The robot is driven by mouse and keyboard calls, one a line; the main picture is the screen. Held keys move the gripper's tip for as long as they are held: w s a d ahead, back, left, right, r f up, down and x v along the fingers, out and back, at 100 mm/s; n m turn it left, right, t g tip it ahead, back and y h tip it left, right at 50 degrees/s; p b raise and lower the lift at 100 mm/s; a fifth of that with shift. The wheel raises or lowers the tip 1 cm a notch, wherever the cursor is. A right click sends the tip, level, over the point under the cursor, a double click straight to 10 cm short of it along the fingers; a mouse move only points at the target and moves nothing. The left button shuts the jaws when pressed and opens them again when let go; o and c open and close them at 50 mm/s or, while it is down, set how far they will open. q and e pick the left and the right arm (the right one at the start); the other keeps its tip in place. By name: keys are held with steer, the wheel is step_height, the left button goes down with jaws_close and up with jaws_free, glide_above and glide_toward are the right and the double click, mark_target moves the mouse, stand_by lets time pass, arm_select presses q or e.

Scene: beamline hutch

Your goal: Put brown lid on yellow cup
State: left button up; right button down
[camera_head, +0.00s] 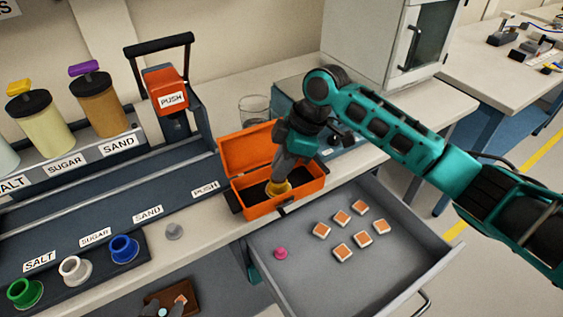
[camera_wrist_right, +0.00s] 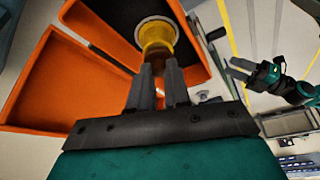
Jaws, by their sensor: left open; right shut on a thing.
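The yellow cup (camera_head: 279,188) is in the open orange box (camera_head: 262,206) on the bench. My right gripper (camera_head: 285,172) reaches down into the box and is shut on this cup. In the right wrist view the yellow cup (camera_wrist_right: 158,42) shows just beyond the fingertips of my right gripper (camera_wrist_right: 158,70), with its round rim facing the camera. I cannot make out a brown lid for certain.
The open drawer (camera_head: 372,282) holds several orange-and-white tiles and a pink knobbed piece (camera_head: 281,253). A grey piece (camera_head: 174,231) stands on the bench. Green, white and blue cups (camera_head: 124,248) stand at left. A dispenser (camera_head: 166,92) and glass beaker (camera_head: 254,108) are behind.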

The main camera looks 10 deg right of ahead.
steer(key=shift+f, duration=0.4)
steer(key=c, duration=1)
jaws_free()
steer(key=v, duration=1.3)
